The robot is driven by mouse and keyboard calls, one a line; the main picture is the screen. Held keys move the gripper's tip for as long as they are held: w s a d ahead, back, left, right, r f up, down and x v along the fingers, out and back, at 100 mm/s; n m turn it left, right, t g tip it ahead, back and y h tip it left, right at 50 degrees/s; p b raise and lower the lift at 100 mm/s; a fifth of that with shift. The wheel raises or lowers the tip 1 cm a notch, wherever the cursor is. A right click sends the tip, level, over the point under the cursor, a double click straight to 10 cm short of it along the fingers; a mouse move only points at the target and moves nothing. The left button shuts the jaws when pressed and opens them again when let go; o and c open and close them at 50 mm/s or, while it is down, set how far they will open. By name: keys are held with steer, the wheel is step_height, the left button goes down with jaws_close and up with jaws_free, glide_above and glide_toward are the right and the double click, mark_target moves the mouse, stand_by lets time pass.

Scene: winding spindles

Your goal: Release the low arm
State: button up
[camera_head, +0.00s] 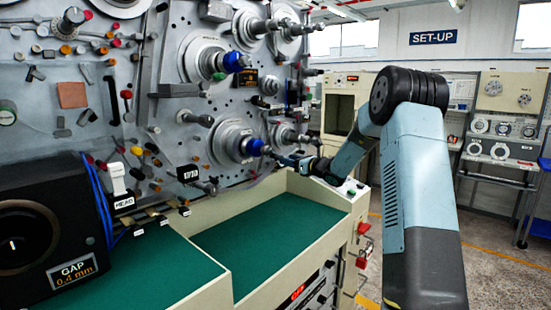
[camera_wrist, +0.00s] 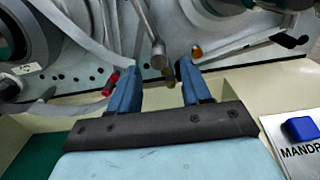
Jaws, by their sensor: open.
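In the wrist view, a slim metal arm (camera_wrist: 148,32) hangs down the grey panel, with a knob at its lower end. This may be the low arm; I see no label on it. The two blue fingers of my gripper (camera_wrist: 160,88) are open and spread either side of the space below that end, with nothing clearly held. Whether the end lies between the fingers or just beyond them I cannot tell. In the head view, my gripper (camera_head: 282,160) is at the machine's lower right, right of a blue-capped hub (camera_head: 254,147), and it hides what is behind it.
A red-tipped peg (camera_wrist: 111,80) is by the left finger, and an orange-tipped peg (camera_wrist: 197,52) is above the right one. A pale strap (camera_wrist: 75,35) curves at left. A blue MANDR-labelled button (camera_wrist: 300,128) is at lower right. The green tray floor (camera_head: 265,232) is clear.

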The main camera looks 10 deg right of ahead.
mark_target(277, 157)
steer(key=x, duration=0.8)
steer(key=shift+a, duration=0.1)
jaws_close()
stand_by(0.5)
